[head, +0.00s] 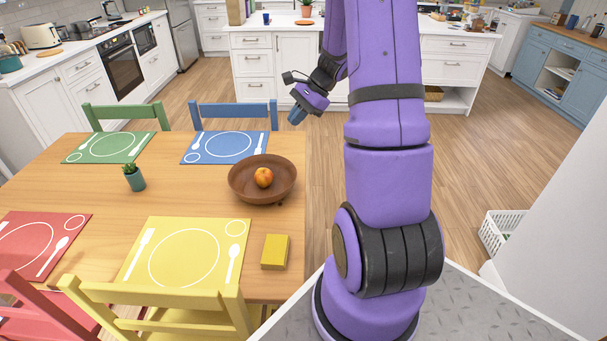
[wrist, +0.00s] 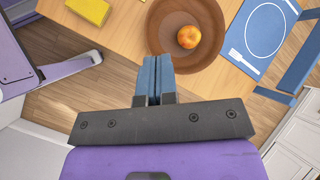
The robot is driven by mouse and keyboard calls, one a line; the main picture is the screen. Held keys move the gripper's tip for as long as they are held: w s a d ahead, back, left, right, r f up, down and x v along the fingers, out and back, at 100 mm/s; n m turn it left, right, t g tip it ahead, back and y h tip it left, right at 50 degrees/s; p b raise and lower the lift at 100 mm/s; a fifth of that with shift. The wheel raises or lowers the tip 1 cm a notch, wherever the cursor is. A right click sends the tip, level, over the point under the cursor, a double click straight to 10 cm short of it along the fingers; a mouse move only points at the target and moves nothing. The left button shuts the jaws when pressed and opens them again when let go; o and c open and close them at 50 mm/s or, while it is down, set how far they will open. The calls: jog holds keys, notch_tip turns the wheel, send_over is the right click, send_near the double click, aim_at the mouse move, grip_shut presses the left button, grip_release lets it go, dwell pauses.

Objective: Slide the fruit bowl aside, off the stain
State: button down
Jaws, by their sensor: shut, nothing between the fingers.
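The brown fruit bowl (head: 241,184) stands near the right edge of the wooden table with one orange-red fruit (head: 264,178) in it. A small dark mark (head: 281,204) shows on the table at the bowl's near rim; it may be part of the stain, and the rest under the bowl is hidden. My gripper (head: 296,118) is shut and empty, above and beyond the table's right side, apart from the bowl in the head view. In the wrist view its blue fingers (wrist: 157,60) are together and overlap the bowl's edge (wrist: 215,62); contact cannot be told.
A yellow block or sponge (head: 275,252) lies on the table near the yellow placemat (head: 185,251). A blue placemat (head: 224,147) lies left of and behind the bowl. A small potted plant (head: 134,178) stands further left. Bare tabletop lies between plant and bowl.

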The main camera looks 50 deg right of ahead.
jog(key=s+d+f+m+t, duration=0.1)
jog(key=s+d+f+m, duration=0.25)
jog(key=d+f, duration=0.45)
jog(key=s+d+f+m+t, duration=0.2)
jog(key=d+f+m, duration=0.35)
jog(key=f, duration=0.55)
jog(key=shift+w+a+r+x, duration=0.25)
jog(key=shift+r+x, duration=0.1)
jog(key=shift+x, duration=1.75)
jog(key=shift+w+a+r+x, duration=0.1)
jog(key=shift+w+r+x, duration=0.2)
jog(key=shift+x, duration=1.8)
jog(key=shift+w+a+r+x, duration=0.2)
jog(key=shift+r+x, duration=0.15)
jog(key=shift+x, duration=1.75)
jog(key=w+a, duration=0.6)
jog(key=w, duration=0.1)
jog(key=w+a, duration=0.6)
jog(key=w, duration=0.1)
jog(key=w+a, duration=0.6)
jog(key=shift+w+a, duration=0.35)
jog(key=shift+w, duration=0.05)
